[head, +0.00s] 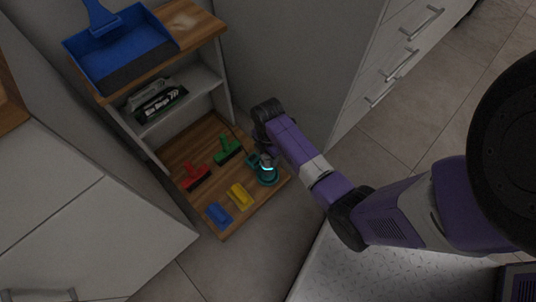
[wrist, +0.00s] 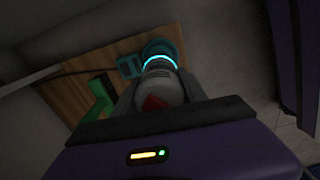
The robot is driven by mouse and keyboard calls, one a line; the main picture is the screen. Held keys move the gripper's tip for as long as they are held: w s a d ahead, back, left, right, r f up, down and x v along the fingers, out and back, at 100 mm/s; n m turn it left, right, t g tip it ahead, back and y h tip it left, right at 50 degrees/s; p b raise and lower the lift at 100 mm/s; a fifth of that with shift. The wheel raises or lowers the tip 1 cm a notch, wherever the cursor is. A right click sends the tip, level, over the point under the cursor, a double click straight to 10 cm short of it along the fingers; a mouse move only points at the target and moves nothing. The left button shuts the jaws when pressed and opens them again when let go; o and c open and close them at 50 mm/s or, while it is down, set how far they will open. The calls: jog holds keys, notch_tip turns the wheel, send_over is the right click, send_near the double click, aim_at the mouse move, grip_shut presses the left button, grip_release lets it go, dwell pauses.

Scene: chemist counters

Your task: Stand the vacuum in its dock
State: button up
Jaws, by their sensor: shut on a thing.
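The handheld vacuum (wrist: 157,88), grey with a red button and a glowing cyan ring, is between my gripper's fingers (wrist: 158,100) in the wrist view. In the head view its teal end (head: 267,176) shows below my gripper (head: 264,150), over the right part of the low wooden shelf. My gripper is shut on the vacuum's body. A small teal piece (wrist: 130,66), which looks like the dock, is beside the vacuum's teal end. It also shows in the head view (head: 253,160). Whether the vacuum touches or sits in it I cannot tell.
On the low wooden shelf (head: 196,150) lie a green brush (head: 228,150), a red brush (head: 195,177), a yellow brush (head: 239,196) and a blue brush (head: 218,214). A dark boxed item (head: 160,102) is on the middle shelf. A blue dustpan (head: 120,45) is on top.

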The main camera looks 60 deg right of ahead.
jog(key=shift+f+b, duration=0.3)
jog(key=shift+f, duration=0.3)
dwell(0.3)
jog(key=o, duration=1.1)
notch_tip(320, 180, up, 11)
jog(key=p, duration=1.2)
jog(key=shift+p, duration=0.35)
